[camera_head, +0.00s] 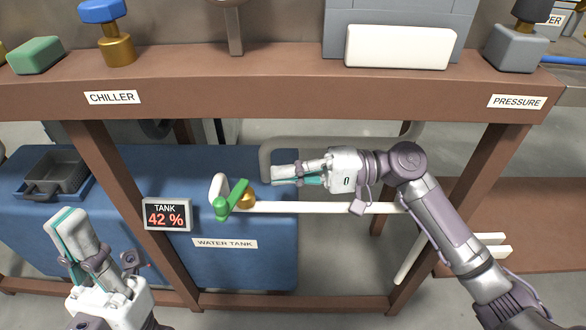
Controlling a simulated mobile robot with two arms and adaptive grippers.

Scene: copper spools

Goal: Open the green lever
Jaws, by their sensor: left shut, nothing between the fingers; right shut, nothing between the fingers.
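The green lever (236,196) sits on a brass valve fitting (247,200) in front of the blue water tank (270,262), below the wooden beam. It is tilted, its upper end to the right, and a white pipe runs from it to the right. My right gripper (274,174) is shut and empty, pointing left, above and to the right of the lever, with a gap between them in the picture. My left gripper (66,222) is shut and empty at the lower left, pointing up, well left of the lever.
A wooden beam (300,86) crosses above, with slanted wooden legs on both sides. A tank display (167,214) reading 42 % is left of the lever. A grey basket (54,172) stands at the left. A blue-handled valve (114,30) and a green block (36,55) are on the beam.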

